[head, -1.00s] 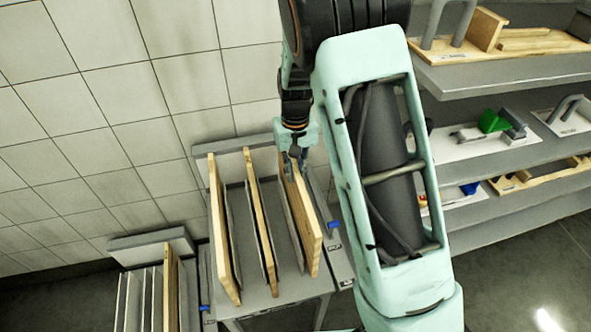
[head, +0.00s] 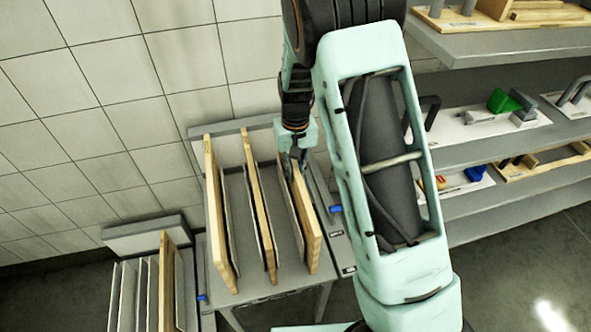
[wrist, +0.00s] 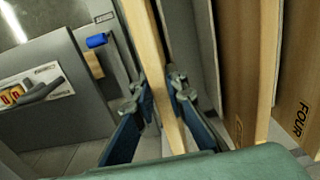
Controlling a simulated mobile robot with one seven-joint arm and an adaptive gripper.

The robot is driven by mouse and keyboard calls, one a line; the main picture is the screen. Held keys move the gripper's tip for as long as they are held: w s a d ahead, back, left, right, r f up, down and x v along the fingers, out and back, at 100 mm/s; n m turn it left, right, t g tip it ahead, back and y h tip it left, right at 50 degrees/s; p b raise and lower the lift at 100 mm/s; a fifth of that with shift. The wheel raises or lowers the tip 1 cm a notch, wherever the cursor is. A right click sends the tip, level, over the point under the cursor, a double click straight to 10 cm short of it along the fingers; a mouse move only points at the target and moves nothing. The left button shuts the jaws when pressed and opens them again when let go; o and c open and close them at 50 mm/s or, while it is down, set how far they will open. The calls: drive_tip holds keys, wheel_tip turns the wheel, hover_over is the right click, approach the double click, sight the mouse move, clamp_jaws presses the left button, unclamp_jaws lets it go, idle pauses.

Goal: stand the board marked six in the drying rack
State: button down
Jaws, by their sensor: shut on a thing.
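My gripper (head: 297,158) is shut on the far edge of a wooden board (head: 309,235) at the right end of the row on the grey stand (head: 290,290). In the wrist view my gripper (wrist: 157,92) has one finger on each side of this board's edge (wrist: 150,50). The held board is upright, and no marking on it shows. I cannot tell whether it rests on the stand or hangs just above it. A board marked FOUR (wrist: 290,95) stands farther right in the wrist view. Another wooden board (wrist: 238,70) between them has a mostly hidden marking.
Thin grey panels (head: 237,215) stand between the boards. A lower holder at the left has a wooden board (head: 166,275) and several thin panels. A tiled wall (head: 90,110) is behind. Shelves with tools (head: 490,135) are at the right, beyond my arm.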

drive_tip(key=c, duration=1.8)
unclamp_jaws()
drive_tip(key=shift+c, duration=0.2)
